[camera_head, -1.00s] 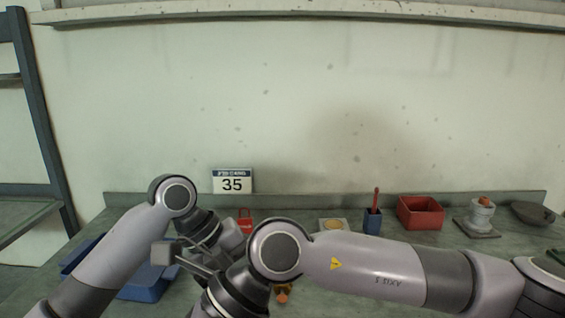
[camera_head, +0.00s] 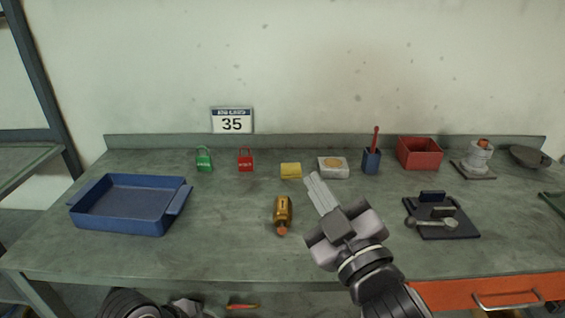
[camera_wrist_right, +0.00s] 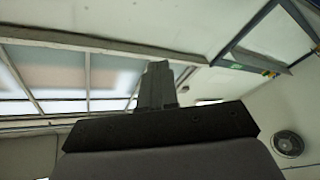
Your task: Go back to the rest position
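My right gripper (camera_head: 318,190) is raised in front of the workbench in the head view, with its fingers pointing up and to the left. Its two fingers lie together with nothing between them. In the right wrist view the shut fingers (camera_wrist_right: 156,85) point at a ceiling and bright windows, empty. Part of my left arm shows at the bottom edge of the head view, dark and cut off. The state of its fingers is hidden.
On the bench (camera_head: 230,250) stand a blue tray (camera_head: 125,222), green padlock (camera_head: 204,161), red padlock (camera_head: 245,162), brass-coloured part (camera_head: 282,212), red bin (camera_head: 419,154) and dark plate with a lever (camera_head: 458,232). The bench front between tray and brass part is clear.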

